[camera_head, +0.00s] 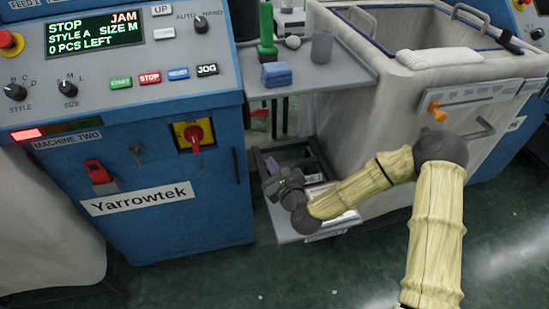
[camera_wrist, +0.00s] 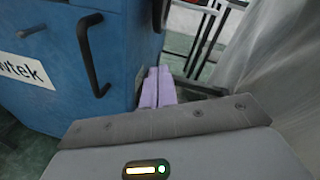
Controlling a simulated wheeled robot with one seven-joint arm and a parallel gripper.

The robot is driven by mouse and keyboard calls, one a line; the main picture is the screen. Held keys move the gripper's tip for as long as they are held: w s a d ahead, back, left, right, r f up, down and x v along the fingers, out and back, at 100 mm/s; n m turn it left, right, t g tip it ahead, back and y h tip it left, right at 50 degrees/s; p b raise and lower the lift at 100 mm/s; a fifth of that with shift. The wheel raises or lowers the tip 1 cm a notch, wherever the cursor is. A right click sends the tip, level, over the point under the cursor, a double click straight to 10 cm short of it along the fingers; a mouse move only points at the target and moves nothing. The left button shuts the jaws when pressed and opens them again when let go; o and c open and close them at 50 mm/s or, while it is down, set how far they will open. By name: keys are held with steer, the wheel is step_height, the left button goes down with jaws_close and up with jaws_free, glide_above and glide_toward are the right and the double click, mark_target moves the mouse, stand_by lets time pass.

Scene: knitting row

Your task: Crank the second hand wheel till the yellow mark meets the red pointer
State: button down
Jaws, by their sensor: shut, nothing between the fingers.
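I cannot make out a hand wheel, a yellow mark or a red pointer in either view. The blue machine (camera_head: 215,215) labelled MACHINE TWO and Yarrowtek stands at the left in the head view. My gripper (camera_head: 271,163) is low, just right of this machine and in front of the dark rack under the grey shelf. In the wrist view its two lavender fingers (camera_wrist: 158,88) lie side by side, shut and empty. They point past the right edge of the blue cabinet. My wrist and forearm hide part of the low tray area.
A black handle (camera_wrist: 90,55) sticks out from the cabinet left of my fingers. A pale bin (camera_head: 350,135) stands at the right. The panel display (camera_head: 95,33) reads STOP, JAM. Green floor is open in front.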

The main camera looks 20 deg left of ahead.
steer(key=s+d+f+n+g+h, duration=0.1)
steer(key=s+d+n+g+h, duration=0.15)
steer(key=d+n, duration=0.55)
steer(key=s+d+f+n+g+h, duration=0.2)
steer(key=d+n+g+h, duration=0.2)
steer(key=d+n, duration=0.5)
steer(key=s+d+r+n+g+h, duration=0.2)
steer(key=s+d+r+n, duration=0.1)
steer(key=s+d, duration=0.3)
steer(key=s+d+r+n+g+h, duration=0.1)
steer(key=s+d+r, duration=0.4)
steer(key=d, duration=0.5)
steer(key=shift+s+d+r+n+g+h, duration=0.2)
steer(key=shift+s+d+n+g+h, duration=0.2)
steer(key=shift+s+n+h, duration=0.55)
steer(key=shift+w, duration=0.35)
